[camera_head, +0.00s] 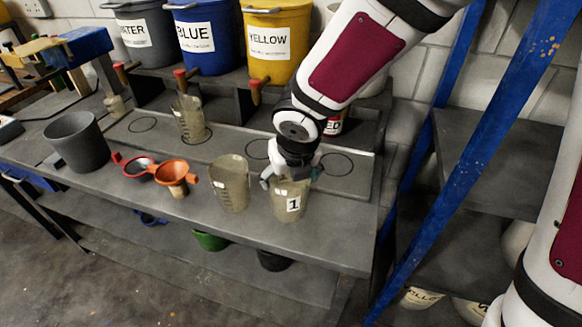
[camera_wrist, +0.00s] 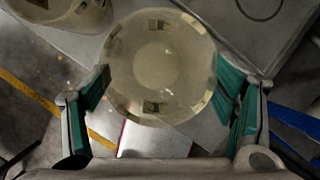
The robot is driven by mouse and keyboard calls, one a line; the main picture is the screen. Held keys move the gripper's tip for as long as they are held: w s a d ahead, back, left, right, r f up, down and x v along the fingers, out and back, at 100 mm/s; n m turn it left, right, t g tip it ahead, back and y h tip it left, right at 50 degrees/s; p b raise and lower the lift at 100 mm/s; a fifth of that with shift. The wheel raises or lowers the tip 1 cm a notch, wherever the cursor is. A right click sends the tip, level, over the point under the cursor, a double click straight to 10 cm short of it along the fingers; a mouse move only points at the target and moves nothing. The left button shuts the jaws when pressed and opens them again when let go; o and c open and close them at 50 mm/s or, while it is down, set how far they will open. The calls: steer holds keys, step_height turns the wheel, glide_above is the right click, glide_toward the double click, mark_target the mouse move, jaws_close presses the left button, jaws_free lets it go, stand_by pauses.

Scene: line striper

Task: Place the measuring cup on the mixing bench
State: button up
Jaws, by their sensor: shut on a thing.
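The measuring cup (camera_head: 289,203), a translucent beige beaker with a "1" label, is upright at the front right of the grey bench (camera_head: 338,222). I cannot tell whether its base touches the bench top. My gripper (camera_head: 291,177) reaches down from above and is shut on it near the rim. In the wrist view my gripper (camera_wrist: 163,88) has a green pad on each side of the cup (camera_wrist: 160,60). The cup looks empty from above. My wrist hides part of its rim in the head view.
A similar beaker (camera_head: 231,184) stands close to the left, another (camera_head: 189,118) farther back. An orange funnel (camera_head: 173,172) and a dark grey pot (camera_head: 76,143) stand further left. Labelled buckets, including a yellow one (camera_head: 275,42), line the back. A blue rack post (camera_head: 470,140) rises at right.

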mark_target(292, 186)
steer(key=f, duration=0.1)
steer(key=b, duration=0.1)
steer(key=w+f, duration=0.1)
steer(key=shift+d+f+b, duration=0.25)
steer(key=shift+f+b, duration=0.1)
steer(key=shift+s+d+f+b, duration=0.15)
steer(key=shift+f+b, duration=0.15)
steer(key=shift+f, duration=0.3)
steer(key=o, duration=1.3)
steer(key=shift+c, duration=0.2)
steer(key=p+v, duration=0.7)
steer(key=v, duration=0.5)
